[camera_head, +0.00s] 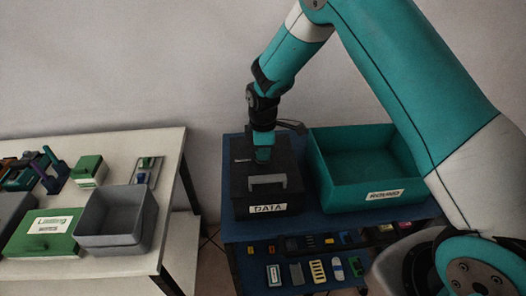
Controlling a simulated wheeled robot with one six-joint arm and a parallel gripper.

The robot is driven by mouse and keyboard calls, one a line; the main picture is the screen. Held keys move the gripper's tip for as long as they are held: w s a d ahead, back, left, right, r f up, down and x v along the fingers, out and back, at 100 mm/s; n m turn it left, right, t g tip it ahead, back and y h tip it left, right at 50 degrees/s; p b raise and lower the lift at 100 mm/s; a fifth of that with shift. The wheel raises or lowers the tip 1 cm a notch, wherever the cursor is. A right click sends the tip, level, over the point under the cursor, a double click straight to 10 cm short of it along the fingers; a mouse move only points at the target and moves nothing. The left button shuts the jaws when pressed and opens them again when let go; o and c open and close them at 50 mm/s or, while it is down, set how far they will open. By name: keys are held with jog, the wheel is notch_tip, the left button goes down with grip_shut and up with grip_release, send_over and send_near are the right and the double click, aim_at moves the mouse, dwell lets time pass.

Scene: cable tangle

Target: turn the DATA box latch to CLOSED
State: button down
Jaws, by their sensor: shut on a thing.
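The DATA box (240,205) is a black box with a white DATA label on its front, standing on the left of the blue table. Its lid looks shut, and a grey handle (267,182) sits at the front of its top. My gripper (263,155) reaches down onto the top of the box, behind the handle. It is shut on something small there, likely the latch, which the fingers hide. I cannot read the latch's position.
A teal open bin (335,190) labelled ROUND stands close on the right of the box. A white table (120,265) on the left holds a grey bin (112,238) and a green box (45,236).

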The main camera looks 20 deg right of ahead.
jog(key=shift+n, duration=0.3)
jog(key=c, duration=1.2)
grip_release()
jog(key=shift+o, duration=0.2)
jog(key=shift+r, duration=0.1)
notch_tip(320, 180, up, 17)
jog(key=b, duration=0.2)
jog(key=shift+r, duration=0.15)
jog(key=s+a+r+m+y, duration=0.2)
jog(key=s+m, duration=0.2)
jog(key=s, duration=1.1)
jog(key=s+a+r+m+y, duration=0.2)
jog(key=s+a+m, duration=0.1)
jog(key=s, duration=1.2)
jog(key=shift+s+r+m, duration=0.15)
jog(key=shift+r+m, duration=0.25)
jog(key=shift+m, duration=0.2)
